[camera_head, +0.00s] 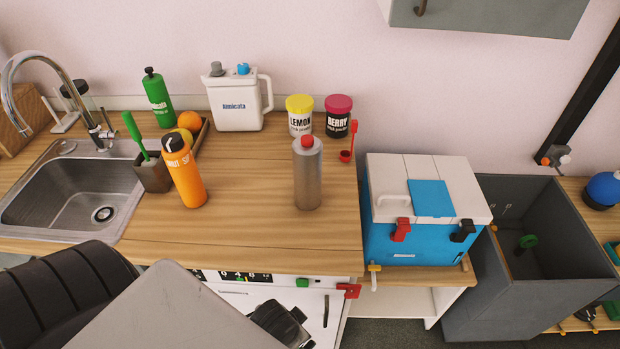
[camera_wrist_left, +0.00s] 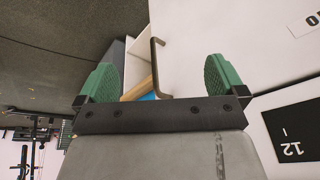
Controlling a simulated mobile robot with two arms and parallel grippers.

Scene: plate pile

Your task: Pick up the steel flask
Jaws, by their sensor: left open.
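The steel flask (camera_head: 307,176) stands upright on the wooden counter (camera_head: 255,235), a grey metal cylinder with a red cap, near the counter's right end. My left arm comes in from the lower left of the head view, and its dark gripper (camera_head: 282,323) is low in front of the counter, apart from the flask. In the left wrist view this gripper (camera_wrist_left: 160,82) has its green pads wide apart with nothing held between them. The flask does not show in the wrist view. My right gripper is in neither view.
An orange bottle (camera_head: 184,173) stands left of the flask. Lemon (camera_head: 299,122) and berry (camera_head: 338,124) tubs and a red scoop (camera_head: 347,149) are behind it. A blue cooler (camera_head: 415,245) stands to the right. Bare counter lies in front of the flask.

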